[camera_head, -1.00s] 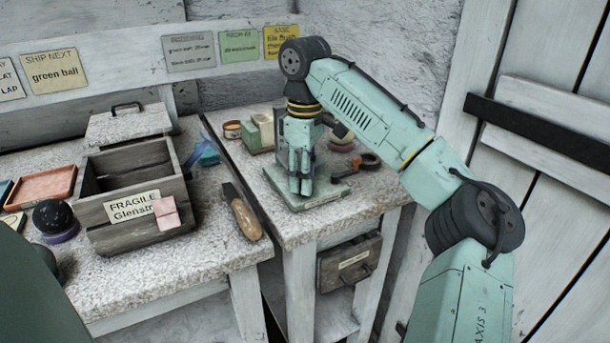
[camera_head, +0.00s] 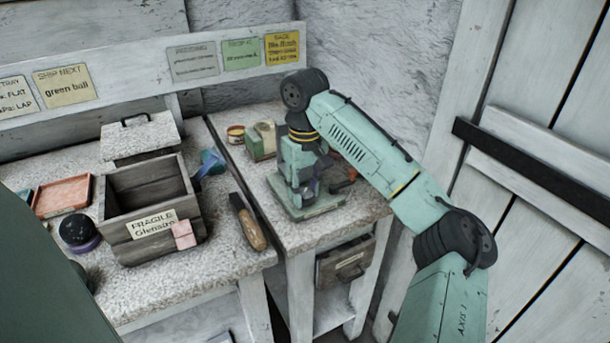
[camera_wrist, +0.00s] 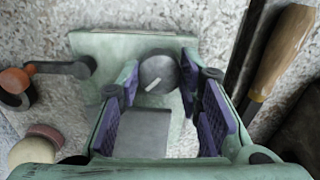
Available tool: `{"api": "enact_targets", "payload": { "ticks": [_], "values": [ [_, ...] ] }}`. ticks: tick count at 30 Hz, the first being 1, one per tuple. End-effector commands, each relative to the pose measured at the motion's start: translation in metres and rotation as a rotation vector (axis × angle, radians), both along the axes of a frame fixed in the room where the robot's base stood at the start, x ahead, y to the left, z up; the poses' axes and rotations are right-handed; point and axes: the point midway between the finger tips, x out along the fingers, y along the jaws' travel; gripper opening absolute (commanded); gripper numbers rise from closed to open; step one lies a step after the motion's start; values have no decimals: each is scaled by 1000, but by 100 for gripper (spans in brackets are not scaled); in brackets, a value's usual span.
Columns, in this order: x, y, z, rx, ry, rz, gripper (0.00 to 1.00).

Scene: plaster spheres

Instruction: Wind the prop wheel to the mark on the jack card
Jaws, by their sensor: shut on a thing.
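A pale green jack (camera_head: 312,208) stands on the right-hand bench, with its flat base under my gripper. In the wrist view its grey round wheel (camera_wrist: 158,72) carries a short white line, and a grey flat plate (camera_wrist: 143,133) lies nearer. My gripper (camera_head: 305,188) points down over the jack. In the wrist view its purple-padded fingers (camera_wrist: 160,82) are on both sides of the wheel and shut on it. A green card (camera_head: 241,55) beginning "PROP" hangs on the back board; its smaller words are blurred. I cannot tell which mark the wheel's line stands against.
An orange-handled crank (camera_wrist: 55,70) and a round pale item (camera_wrist: 35,148) are left of the jack in the wrist view. A wooden-handled tool (camera_head: 248,222) lies at the left bench's edge. A wooden crate (camera_head: 150,215) stands left. A small tin (camera_head: 235,134) sits behind.

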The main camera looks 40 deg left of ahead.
Motion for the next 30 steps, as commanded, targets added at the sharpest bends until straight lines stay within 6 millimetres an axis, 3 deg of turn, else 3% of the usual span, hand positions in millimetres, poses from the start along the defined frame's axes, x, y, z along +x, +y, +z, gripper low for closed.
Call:
{"api": "enact_targets", "payload": {
  "ticks": [15,30],
  "values": [
    [-1,0,-1,-2,1,-431,5],
    [-1,0,-1,-2,1,-590,5]
  ]
}}
